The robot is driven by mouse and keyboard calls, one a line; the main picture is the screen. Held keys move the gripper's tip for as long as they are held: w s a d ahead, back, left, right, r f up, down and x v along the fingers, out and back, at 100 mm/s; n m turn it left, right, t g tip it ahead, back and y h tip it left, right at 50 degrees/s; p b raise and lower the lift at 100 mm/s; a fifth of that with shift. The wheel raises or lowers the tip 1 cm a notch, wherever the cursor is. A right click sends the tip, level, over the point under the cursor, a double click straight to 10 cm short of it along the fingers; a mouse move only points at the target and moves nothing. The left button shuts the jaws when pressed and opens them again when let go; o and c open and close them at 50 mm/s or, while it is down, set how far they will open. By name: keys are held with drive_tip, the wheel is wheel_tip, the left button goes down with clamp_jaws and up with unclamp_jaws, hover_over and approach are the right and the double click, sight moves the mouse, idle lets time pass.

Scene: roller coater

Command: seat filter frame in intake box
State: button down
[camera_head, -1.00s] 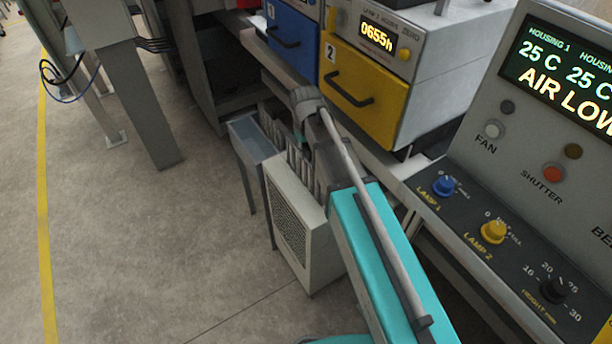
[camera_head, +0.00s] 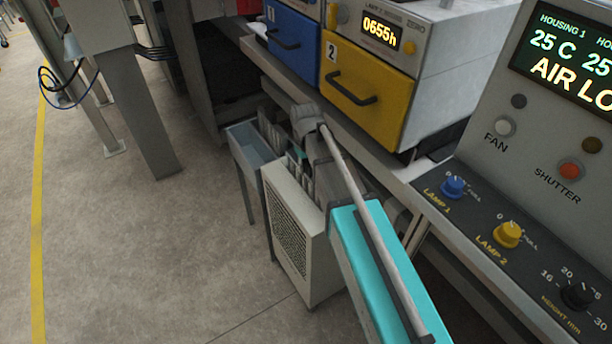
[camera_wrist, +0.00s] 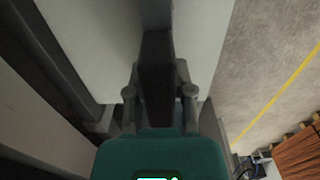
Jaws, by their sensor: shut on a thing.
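A beige box with a perforated side (camera_head: 292,237), which looks like the intake box, stands low beside the bench. Its open top shows several thin upright plates or slots, partly covered by my arm. My gripper (camera_wrist: 158,92) is seen from behind in the wrist view, its two fingers shut on a dark upright strip (camera_wrist: 157,65), which appears to be the filter frame's edge or grip. Pale flat surfaces lie on both sides of the strip. In the head view my arm hides most of the gripper and the held thing near the box top. I cannot tell how deep the frame sits.
A grey open tray on legs (camera_head: 247,143) stands just behind the box. The bench with a blue drawer (camera_head: 292,45) and a yellow drawer (camera_head: 365,98) runs along the right, close to my arm. A control panel (camera_head: 520,215) is at right.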

sight(306, 176)
drive_tip(key=shift+f, duration=0.1)
drive_tip(key=shift+f+b, duration=2.05)
drive_tip(key=shift+b, duration=0.05)
drive_tip(key=shift+f, duration=0.15)
drive_tip(key=shift+c, duration=2.4)
unclamp_jaws()
wheel_tip(306, 176, up, 12)
drive_tip(key=p, duration=1.2)
drive_tip(key=shift+r, duration=0.2)
